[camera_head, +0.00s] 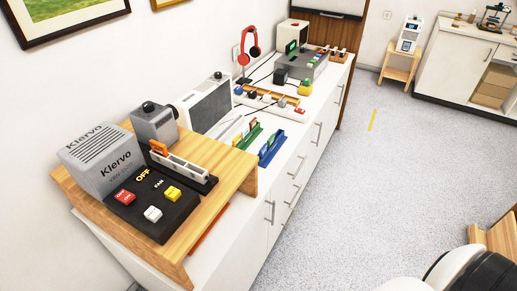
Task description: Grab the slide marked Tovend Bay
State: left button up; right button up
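No label reading Tovend Bay can be made out. Small upright pieces stand in a green rack (246,136) and a blue rack (270,150) on the white counter, but any print on them is too small to read. A dark-based holder (183,166) with a white slotted strip and an orange piece (160,148) sits on the wooden riser, beside a grey Klervo box (103,160). I cannot tell which piece, if any, is the marked slide. Neither of my grippers is in view.
The wooden riser (233,178) bears a black panel (155,207) with red, white and yellow buttons. Red headphones (250,46) on a stand and grey devices fill the counter's back. A small wooden stand (397,74) is beyond.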

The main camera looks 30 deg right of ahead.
aim_at(263, 152)
jog(key=l+u, duration=0.35)
jog(key=l, duration=1.85)
jog(key=i, duration=0.05)
